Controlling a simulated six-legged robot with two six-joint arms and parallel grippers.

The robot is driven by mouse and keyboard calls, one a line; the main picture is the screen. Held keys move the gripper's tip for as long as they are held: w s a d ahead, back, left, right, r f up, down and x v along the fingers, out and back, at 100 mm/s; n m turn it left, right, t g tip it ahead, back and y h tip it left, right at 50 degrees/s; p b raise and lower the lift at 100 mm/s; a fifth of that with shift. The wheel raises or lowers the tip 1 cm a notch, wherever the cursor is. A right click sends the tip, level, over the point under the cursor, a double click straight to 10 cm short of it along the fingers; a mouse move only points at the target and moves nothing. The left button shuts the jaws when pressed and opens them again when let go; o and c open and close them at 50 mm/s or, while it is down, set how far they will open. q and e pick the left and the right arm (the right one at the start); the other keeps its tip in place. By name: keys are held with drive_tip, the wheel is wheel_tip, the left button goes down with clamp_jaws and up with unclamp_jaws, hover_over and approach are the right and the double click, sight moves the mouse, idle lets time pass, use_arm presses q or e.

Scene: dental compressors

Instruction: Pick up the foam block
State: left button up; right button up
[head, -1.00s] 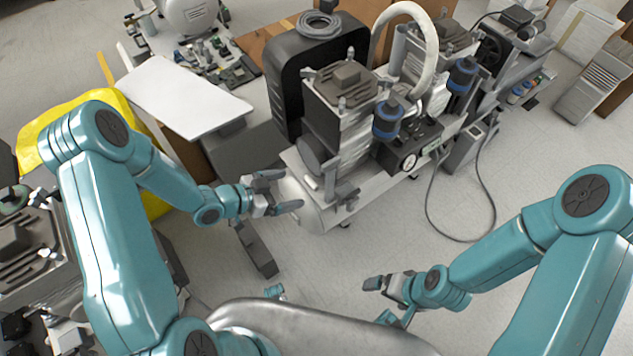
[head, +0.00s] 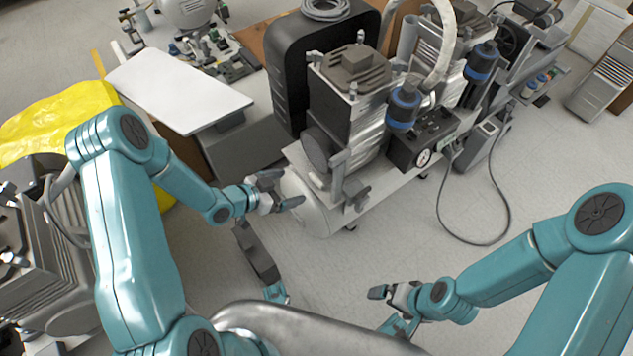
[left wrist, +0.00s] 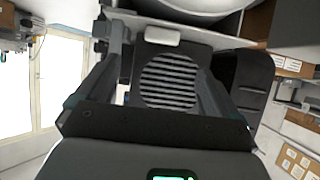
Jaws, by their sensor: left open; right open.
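A small white block (head: 317,180), which looks like the foam block, lies at the near end of the compressor, beside its dark round grille. In the left wrist view the pale block (left wrist: 162,35) shows between the fingers' far ends, above the slatted grille. My left gripper (head: 280,188) is open and empty, just left of the block and close to the rounded white tank end. Its fingers also frame the grille in the left wrist view (left wrist: 165,62). My right gripper (head: 383,298) is open and empty over the floor, well apart from the block.
The compressor (head: 350,105) has a gauge box (head: 425,140) and blue-banded filters on its right. A white panel (head: 180,90) and a yellow bag (head: 60,120) are at left. A cable (head: 505,210) loops on the floor at right.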

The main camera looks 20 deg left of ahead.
sight(316, 178)
use_arm(q)
drive_tip(key=b+x, duration=0.2)
drive_tip(key=x, duration=0.7)
drive_tip(key=shift+w+d+f+b, duration=0.1)
drive_tip(key=shift+w+f+b, duration=0.15)
drive_tip(key=shift+b, duration=0.1)
drive_tip(key=shift+w+d, duration=0.1)
drive_tip(key=shift+w, duration=0.1)
drive_tip(key=c, duration=1.1)
